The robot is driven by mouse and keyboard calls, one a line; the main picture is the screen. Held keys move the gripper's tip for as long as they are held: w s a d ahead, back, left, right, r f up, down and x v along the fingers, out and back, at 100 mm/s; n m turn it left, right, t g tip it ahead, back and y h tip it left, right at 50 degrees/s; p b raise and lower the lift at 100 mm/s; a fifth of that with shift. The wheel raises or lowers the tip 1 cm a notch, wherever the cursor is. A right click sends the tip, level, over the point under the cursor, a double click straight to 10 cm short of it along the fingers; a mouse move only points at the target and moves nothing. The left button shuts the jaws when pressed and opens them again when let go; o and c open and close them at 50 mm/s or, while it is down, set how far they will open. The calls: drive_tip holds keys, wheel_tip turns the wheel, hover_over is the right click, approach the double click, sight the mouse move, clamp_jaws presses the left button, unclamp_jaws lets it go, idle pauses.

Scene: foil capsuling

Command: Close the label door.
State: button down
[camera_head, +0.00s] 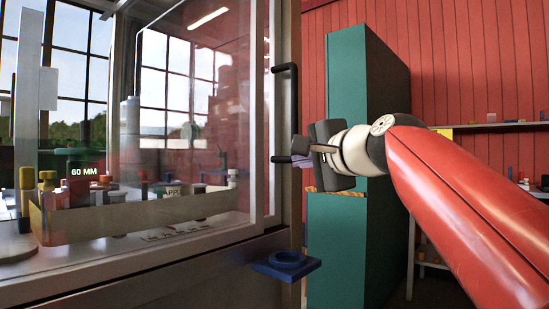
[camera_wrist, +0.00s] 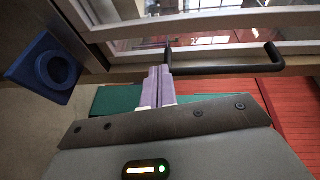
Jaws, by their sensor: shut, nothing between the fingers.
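The glass door (camera_head: 262,120) of the machine is a clear pane in a pale metal frame, at the centre left of the head view. I cannot tell how far it stands open. Its black bar handle (camera_head: 293,110) runs upright at the right edge; it also shows in the wrist view (camera_wrist: 225,69). My gripper (camera_head: 299,160) is at the lower end of the handle. Its lilac fingers (camera_wrist: 158,84) are shut together with nothing between them. Their tips are beside the handle's end in the wrist view; whether they touch it is unclear.
A blue ring holder (camera_head: 287,263) juts out below the door; it also shows in the wrist view (camera_wrist: 50,68). A tall green cabinet (camera_head: 345,250) stands behind my gripper. A tan bin (camera_head: 140,215) with several small items sits inside the machine.

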drive_tip(key=shift+m+t+y, duration=0.3)
drive_tip(key=shift+m+y, duration=0.1)
drive_tip(key=shift+y, duration=0.2)
drive_tip(key=shift+w+a+r+p, duration=0.55)
drive_tip(key=shift+w+a, duration=0.45)
drive_tip(key=shift+w, duration=0.6)
drive_tip(key=shift+w+a+r+p, duration=0.4)
drive_tip(key=shift+w+a+r, duration=0.25)
drive_tip(key=shift+w+a, duration=0.65)
drive_tip(key=shift+w+a+r+p, duration=0.55)
drive_tip(key=shift+w+a, duration=0.2)
drive_tip(key=shift+w, duration=1.1)
